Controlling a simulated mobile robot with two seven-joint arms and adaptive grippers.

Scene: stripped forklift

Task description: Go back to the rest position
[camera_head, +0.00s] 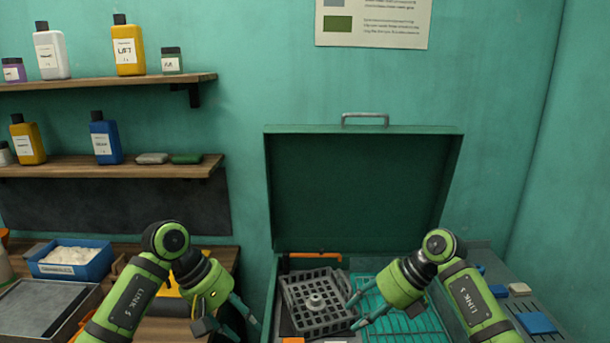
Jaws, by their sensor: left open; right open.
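My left gripper (243,327) is open and hangs at the lower left of the green cabinet, over the edge of the wooden bench. My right gripper (355,313) is open over the cabinet, close to the right side of a dark grey basket (300,292). A pale round part (315,301) lies in the basket. I see nothing held in either gripper. I cannot tell whether the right fingertips touch the basket.
The cabinet's lid (363,190) stands open behind the basket. A teal wire rack (405,318) lies right of it. A blue bin (72,262) and a grey tray (40,308) are on the left bench. Shelves (110,167) with bottles hang on the left wall.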

